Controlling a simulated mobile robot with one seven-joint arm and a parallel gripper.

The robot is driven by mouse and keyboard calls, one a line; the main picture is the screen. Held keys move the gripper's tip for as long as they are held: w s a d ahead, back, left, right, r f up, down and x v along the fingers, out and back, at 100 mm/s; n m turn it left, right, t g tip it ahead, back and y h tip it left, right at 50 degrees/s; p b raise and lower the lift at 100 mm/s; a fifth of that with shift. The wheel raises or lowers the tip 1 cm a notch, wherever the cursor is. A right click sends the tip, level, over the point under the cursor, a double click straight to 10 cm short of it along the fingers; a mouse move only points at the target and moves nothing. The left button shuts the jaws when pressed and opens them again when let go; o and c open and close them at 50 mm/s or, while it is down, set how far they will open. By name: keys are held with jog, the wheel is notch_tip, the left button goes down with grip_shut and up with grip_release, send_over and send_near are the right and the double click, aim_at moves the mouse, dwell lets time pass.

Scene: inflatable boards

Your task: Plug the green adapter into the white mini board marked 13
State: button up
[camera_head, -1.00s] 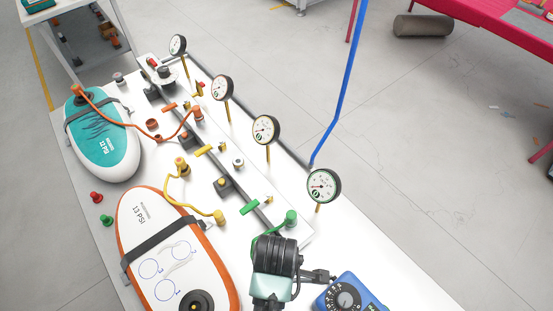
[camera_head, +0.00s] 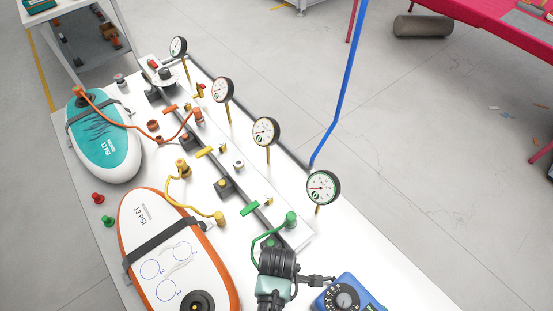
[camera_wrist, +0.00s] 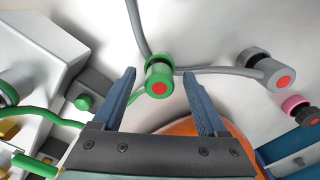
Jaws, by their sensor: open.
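The white mini board (camera_head: 145,225), orange-rimmed and marked 13 PSI, lies at the lower left in the head view with a dark strap across it. A dark round valve (camera_head: 195,303) is at its near end. In the wrist view, my gripper (camera_wrist: 159,75) is open, with the green adapter (camera_wrist: 158,82) and its red centre showing between the blue fingers. I see no finger closed on it. The green hose (camera_wrist: 40,116) shows at the left there; the head view shows it (camera_head: 254,250) running behind my wrist. My fingertips are hidden in the head view.
A teal board (camera_head: 105,145) lies further back. Several gauges (camera_head: 323,187) stand along the table's right side. An orange hose (camera_head: 130,124) and a yellow adapter (camera_head: 220,217) are nearby. A blue device (camera_head: 350,296) is at lower right. A grey adapter (camera_wrist: 275,76) is right of the green one.

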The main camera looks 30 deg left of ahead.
jog(key=shift+c, duration=0.2)
grip_shut()
jog(key=shift+r, duration=0.2)
